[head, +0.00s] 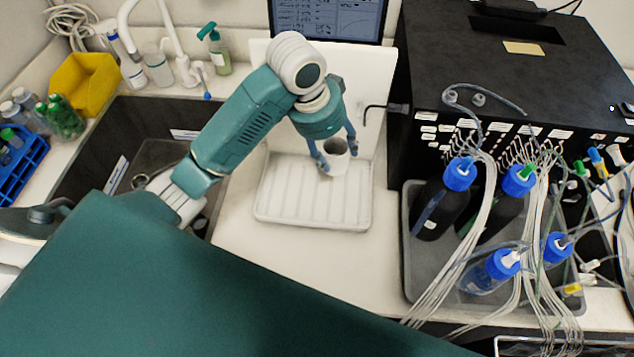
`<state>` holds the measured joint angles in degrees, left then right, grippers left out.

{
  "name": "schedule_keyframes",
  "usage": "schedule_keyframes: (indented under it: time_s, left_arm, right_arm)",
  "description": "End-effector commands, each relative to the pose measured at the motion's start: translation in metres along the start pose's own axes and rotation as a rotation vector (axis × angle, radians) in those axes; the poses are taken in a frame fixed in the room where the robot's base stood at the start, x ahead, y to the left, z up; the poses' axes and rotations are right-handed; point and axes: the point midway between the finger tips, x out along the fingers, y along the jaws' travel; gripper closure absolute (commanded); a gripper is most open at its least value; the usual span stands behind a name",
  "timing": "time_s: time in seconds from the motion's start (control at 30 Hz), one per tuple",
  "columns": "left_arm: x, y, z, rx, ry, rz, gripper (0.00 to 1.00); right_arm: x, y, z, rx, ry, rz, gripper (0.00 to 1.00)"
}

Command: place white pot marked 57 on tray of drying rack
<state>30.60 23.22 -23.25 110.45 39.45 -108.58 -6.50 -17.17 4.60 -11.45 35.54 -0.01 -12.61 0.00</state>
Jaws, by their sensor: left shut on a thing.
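A white pot (336,161) with a dark, open mouth is upright between the fingers of my left gripper (338,156), which is shut on it. The pot is over the back right part of the white ridged tray (280,216) of the drying rack. I cannot tell whether the pot's base touches the tray. The rack's white upright back panel (374,75) stands behind the gripper. No marking on the pot can be read. My right gripper is not in view.
A dark sink (110,115) lies left of the tray. A black box (480,60) with many tubes stands at the right. A grey tray (412,275) before it holds several blue-capped bottles. The counter in front of the rack is clear. A green pump bottle (218,52) stands behind the sink.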

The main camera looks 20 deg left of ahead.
Motion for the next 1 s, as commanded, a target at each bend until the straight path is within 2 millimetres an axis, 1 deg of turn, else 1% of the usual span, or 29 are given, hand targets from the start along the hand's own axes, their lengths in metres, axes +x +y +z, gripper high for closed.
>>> schedule_keyframes:
  time_s: [0.03,0.1,0.17,0.3,0.4,0.57,0.7,0.8,1.0]
  left_arm:
    - [-0.004,0.000,-0.004,-0.025,-0.001,0.000,0.81]
    - [0.000,0.001,-0.004,-0.048,-0.006,0.001,0.81]
    - [0.009,0.002,-0.001,-0.057,-0.009,0.002,0.81]
    - [0.034,0.003,0.007,-0.057,-0.010,0.002,0.81]
    - [0.047,0.003,0.011,-0.056,-0.007,0.000,0.81]
    - [0.062,0.003,0.015,-0.055,-0.006,0.001,0.81]
    - [0.081,0.004,0.021,-0.055,-0.006,0.001,0.81]
    - [0.089,0.004,0.023,-0.054,-0.004,-0.001,0.81]
    - [0.090,0.003,0.023,-0.053,-0.002,-0.002,0.81]
  right_arm:
    - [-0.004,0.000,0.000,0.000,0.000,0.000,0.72]
    - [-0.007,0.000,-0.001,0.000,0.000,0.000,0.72]
    - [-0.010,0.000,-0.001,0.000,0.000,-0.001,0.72]
    - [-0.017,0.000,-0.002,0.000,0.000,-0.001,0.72]
    - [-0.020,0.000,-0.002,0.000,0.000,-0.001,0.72]
    - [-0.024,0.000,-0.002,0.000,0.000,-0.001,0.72]
    - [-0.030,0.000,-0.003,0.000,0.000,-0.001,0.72]
    - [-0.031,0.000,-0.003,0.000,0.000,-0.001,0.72]
    - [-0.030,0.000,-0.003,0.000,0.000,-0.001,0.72]
